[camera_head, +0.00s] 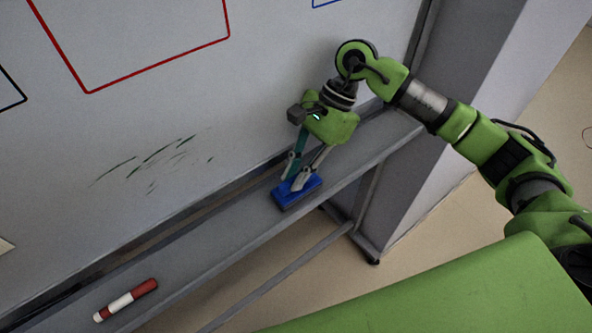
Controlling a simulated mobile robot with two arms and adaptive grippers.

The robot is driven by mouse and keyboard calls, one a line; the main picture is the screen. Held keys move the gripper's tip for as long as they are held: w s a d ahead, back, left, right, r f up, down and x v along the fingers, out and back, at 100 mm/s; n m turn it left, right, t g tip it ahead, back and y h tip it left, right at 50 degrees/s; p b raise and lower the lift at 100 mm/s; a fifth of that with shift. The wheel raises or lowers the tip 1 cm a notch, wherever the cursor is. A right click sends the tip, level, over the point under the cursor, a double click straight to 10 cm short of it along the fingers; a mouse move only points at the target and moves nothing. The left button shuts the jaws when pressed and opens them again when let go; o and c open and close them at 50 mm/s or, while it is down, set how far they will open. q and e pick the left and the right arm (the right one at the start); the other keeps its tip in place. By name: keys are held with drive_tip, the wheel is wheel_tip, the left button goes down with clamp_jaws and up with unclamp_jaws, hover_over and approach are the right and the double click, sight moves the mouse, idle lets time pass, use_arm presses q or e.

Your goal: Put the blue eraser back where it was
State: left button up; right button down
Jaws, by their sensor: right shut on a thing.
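The blue eraser (286,201) is at the grey ledge (222,229) under the whiteboard, towards the ledge's right part. It looks flat on the ledge or very close above it; I cannot tell which. My right gripper (293,182) comes down from above with its fingers on the eraser and is shut on it. The fingers cover part of the eraser's top. My left gripper is not in view.
A red and white marker (126,299) lies on the ledge at the lower left. The whiteboard (200,110) has dark green smudges (150,162) and drawn red, black and blue outlines. The ledge between marker and eraser is clear.

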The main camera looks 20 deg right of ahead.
drive_tip(key=shift+f, duration=0.55)
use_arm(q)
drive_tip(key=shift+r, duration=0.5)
use_arm(e)
drive_tip(key=shift+f, duration=0.1)
drive_tip(key=shift+f, duration=0.15)
drive_tip(key=c, duration=2)
unclamp_jaws()
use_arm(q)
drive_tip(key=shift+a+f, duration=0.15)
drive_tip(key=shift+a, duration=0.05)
